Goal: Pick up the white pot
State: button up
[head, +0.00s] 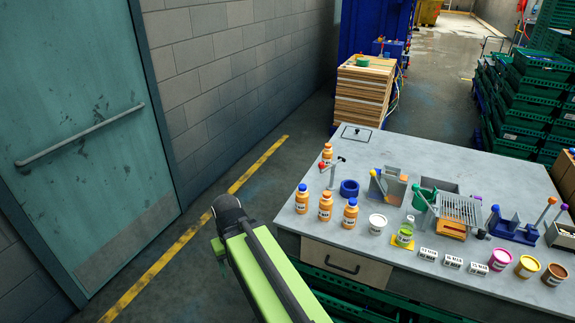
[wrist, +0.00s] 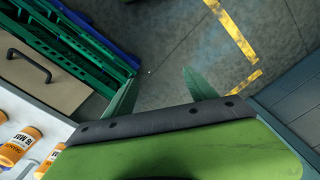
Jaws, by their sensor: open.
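The white pot (head: 377,223) stands upright near the front edge of the grey table (head: 420,158), between an orange bottle with a blue cap (head: 350,213) and a green bottle on a yellow pad (head: 404,232). The pot cannot be made out in the wrist view.
Several orange bottles (head: 325,206) stand left of the pot. White labels (head: 452,262) and a magenta pot (head: 500,259) lie to its right. A metal rack (head: 458,210) and a blue ring (head: 349,188) are behind. The floor left of the table is clear up to the teal door (head: 80,140).

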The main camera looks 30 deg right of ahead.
aim_at(379, 222)
jog(key=k, duration=0.5)
jog(key=z, duration=1.45)
jog(key=i, duration=0.15)
jog(key=u, duration=0.15)
